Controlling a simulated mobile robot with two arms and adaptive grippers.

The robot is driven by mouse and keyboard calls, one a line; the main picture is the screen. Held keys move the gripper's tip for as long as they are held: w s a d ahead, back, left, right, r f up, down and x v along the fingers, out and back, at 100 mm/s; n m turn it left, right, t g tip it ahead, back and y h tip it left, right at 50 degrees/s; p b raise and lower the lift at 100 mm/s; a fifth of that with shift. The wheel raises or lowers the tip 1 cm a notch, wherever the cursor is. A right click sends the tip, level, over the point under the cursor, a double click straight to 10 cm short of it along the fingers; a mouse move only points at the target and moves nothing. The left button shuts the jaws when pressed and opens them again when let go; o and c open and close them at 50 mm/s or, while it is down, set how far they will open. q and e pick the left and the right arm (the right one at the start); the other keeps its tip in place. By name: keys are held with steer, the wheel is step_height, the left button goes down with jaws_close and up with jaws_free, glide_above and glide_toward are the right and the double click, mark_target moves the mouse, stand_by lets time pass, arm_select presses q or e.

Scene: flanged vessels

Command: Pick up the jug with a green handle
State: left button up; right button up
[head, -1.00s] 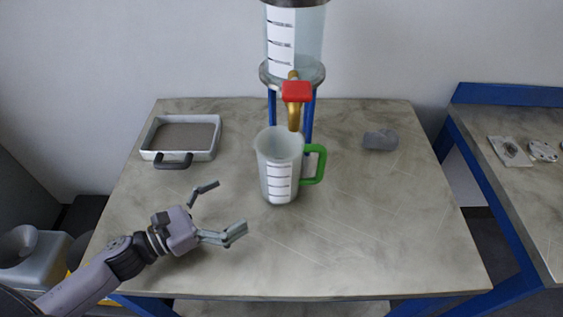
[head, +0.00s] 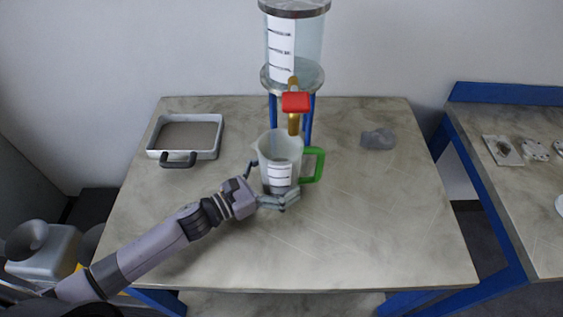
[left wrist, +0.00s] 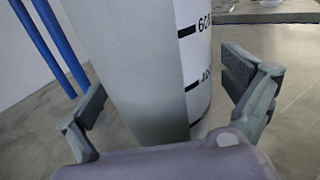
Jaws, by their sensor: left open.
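The jug (head: 280,152) is a translucent grey measuring jug with a white scale label and a green handle (head: 314,165) on its right side. It stands upright on the table below the tap. My left gripper (head: 266,184) is open, with one finger on each side of the jug's lower body. In the left wrist view the jug (left wrist: 145,60) fills the middle between the two open fingers (left wrist: 170,108), and gaps show beside it. The handle is not visible in that view. My right gripper is not in view.
A clear tank (head: 308,45) on a blue stand has a brass tap with a red handle (head: 296,102) just above the jug. The table's front right (head: 390,240) is clear.

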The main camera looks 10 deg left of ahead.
arm_select(q)
steer(key=shift+w+d, duration=0.2)
steer(key=shift+c, duration=0.3)
steer(key=c, duration=1.3)
steer(key=shift+c, duration=0.8)
steer(key=shift+r, duration=0.2)
